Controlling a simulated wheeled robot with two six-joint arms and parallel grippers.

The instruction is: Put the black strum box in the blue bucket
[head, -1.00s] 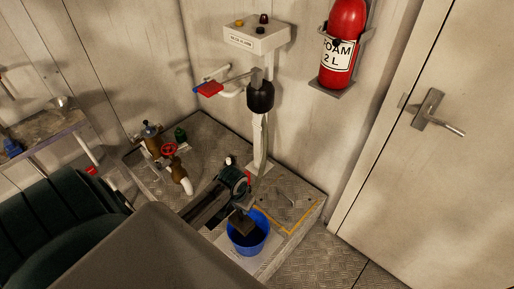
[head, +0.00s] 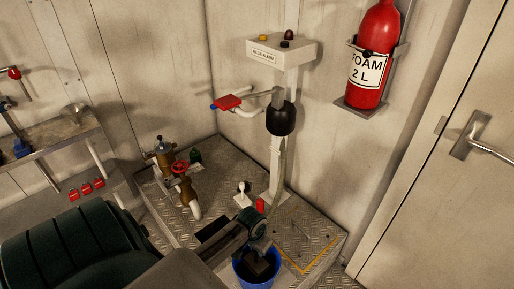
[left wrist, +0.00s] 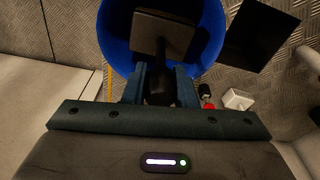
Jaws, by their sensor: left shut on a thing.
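The blue bucket (head: 241,275) stands on the floor plate at the bottom of the head view; it also shows in the left wrist view (left wrist: 112,35). The black strum box (left wrist: 165,35) is a dark, flat-faced box on a short stem. It appears within the bucket's rim in both views; how deep it sits is hard to tell. My left gripper (left wrist: 158,85) is shut on the stem, at the bucket's near edge in the wrist view. In the head view, the strum box (head: 262,264) shows below my left wrist. My right gripper is out of view.
A post with an alarm box (head: 281,50) rises behind the bucket. Brown pipework with a red handwheel (head: 180,167) stands left on the plate. A dark rectangle (left wrist: 257,35) lies beside the bucket. A fire extinguisher (head: 372,60) and a door are at right.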

